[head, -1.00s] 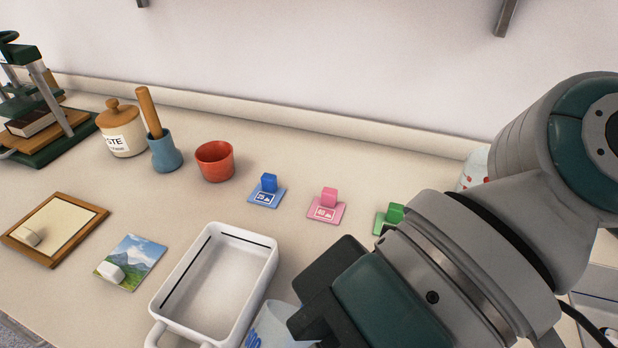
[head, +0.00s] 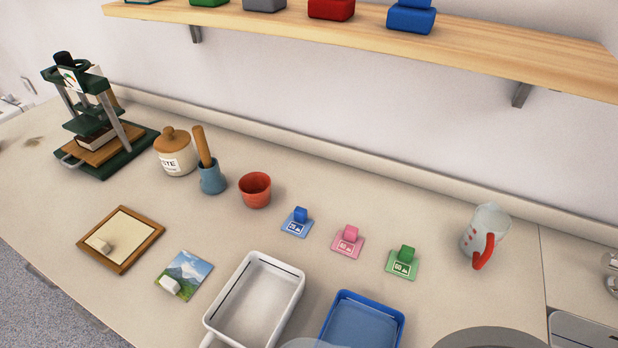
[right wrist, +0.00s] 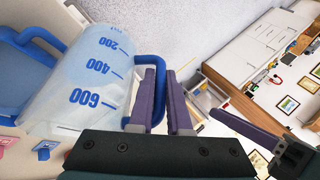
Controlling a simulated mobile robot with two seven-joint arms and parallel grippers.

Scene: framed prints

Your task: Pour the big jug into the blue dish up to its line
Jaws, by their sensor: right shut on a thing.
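The big jug (right wrist: 85,85) is clear, with blue marks 200, 400 and 600 and a blue handle (right wrist: 159,112). My right gripper (right wrist: 166,92) is shut on that handle. The blue dish (head: 362,325) is at the bottom of the head view, right of the white dish. It also shows at the left edge of the right wrist view (right wrist: 20,75). A pale rim at the head view's bottom edge may be the jug's. Its liquid level and the dish's line cannot be made out. What seems my left gripper (right wrist: 262,140) shows partly; its opening is unclear.
The white dish (head: 262,298) stands beside the blue dish. Behind are blue (head: 297,222), pink (head: 348,241) and green (head: 404,262) cards with blocks. A red-handled jug (head: 485,232) stands right; a red cup (head: 255,190) stands back left. A shelf (head: 380,37) overhangs the back.

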